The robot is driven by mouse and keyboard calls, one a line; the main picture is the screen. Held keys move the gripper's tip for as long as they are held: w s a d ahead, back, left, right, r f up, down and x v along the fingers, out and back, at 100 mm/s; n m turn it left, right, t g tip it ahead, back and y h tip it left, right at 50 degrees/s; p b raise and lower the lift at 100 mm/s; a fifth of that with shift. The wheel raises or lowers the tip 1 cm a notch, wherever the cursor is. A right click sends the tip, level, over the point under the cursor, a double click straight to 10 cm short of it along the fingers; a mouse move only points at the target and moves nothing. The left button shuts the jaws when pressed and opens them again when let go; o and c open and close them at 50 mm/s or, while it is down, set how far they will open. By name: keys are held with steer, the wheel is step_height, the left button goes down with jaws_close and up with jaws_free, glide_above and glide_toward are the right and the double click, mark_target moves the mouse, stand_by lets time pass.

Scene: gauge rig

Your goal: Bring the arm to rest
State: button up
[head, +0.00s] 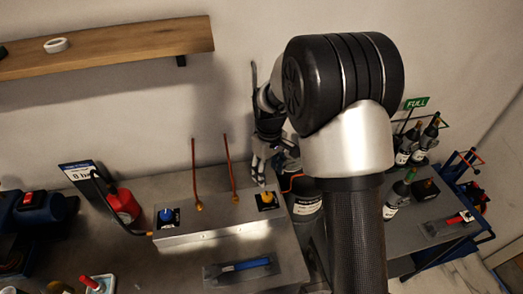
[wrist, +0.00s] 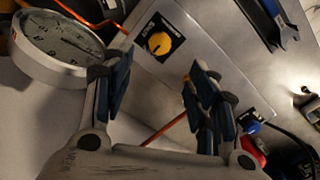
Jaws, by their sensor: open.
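My gripper (head: 263,168) is in the head view left of my large black and silver arm joint, over the right end of the metal box (head: 215,226). In the wrist view its two blue-padded fingers (wrist: 158,72) are spread apart with nothing between them. The yellow knob (head: 267,198) on the box is just below my gripper and shows beyond the fingers in the wrist view (wrist: 160,43). A round white-faced gauge (wrist: 60,42) is left of the fingers in the wrist view; my arm seems to hide it in the head view.
A blue knob (head: 166,216), two copper pipes (head: 228,165) and a red cylinder (head: 122,203) stand left of my gripper. A wooden shelf (head: 110,48) hangs upper left. A cart with bottles (head: 405,150) is at right.

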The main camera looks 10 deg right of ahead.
steer(key=shift+r, duration=0.1)
steer(key=s+r+m+t+b, duration=0.3)
steer(key=s+r+b, duration=0.1)
steer(key=s+r, duration=1)
steer(key=s+m+t+b, duration=0.1)
steer(key=s+m+b, duration=0.1)
steer(key=s, duration=1.2)
steer(key=shift+f+m+t, duration=0.3)
steer(key=shift+f, duration=0.15)
